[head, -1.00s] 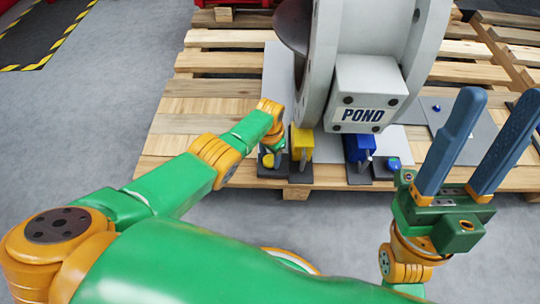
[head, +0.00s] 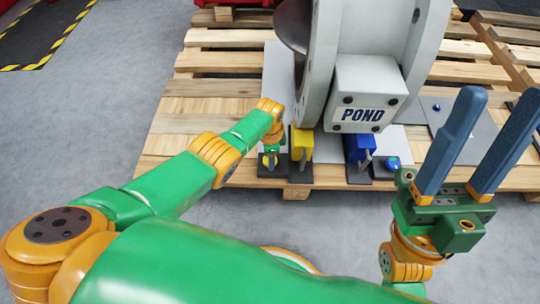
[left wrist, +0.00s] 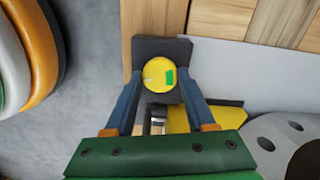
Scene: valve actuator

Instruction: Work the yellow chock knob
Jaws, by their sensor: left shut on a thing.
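The yellow chock knob (left wrist: 155,75) is a round yellow disc with a green mark on a dark base plate, seen in the left wrist view. My left gripper (left wrist: 161,80) has its two blue fingers on either side of it, shut on it. In the head view my left gripper (head: 270,160) is at the pallet's front edge, left of a yellow block (head: 302,145), and its wrist mostly hides the knob. My right gripper (head: 503,97) is open and empty at the right, fingers pointing up and wide apart.
A large grey valve body with a POND label (head: 362,114) stands on the wooden pallet (head: 185,112) behind the blocks. A blue block (head: 357,148) and a blue knob (head: 393,163) sit to the right. Grey floor (head: 120,100) at the left is clear.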

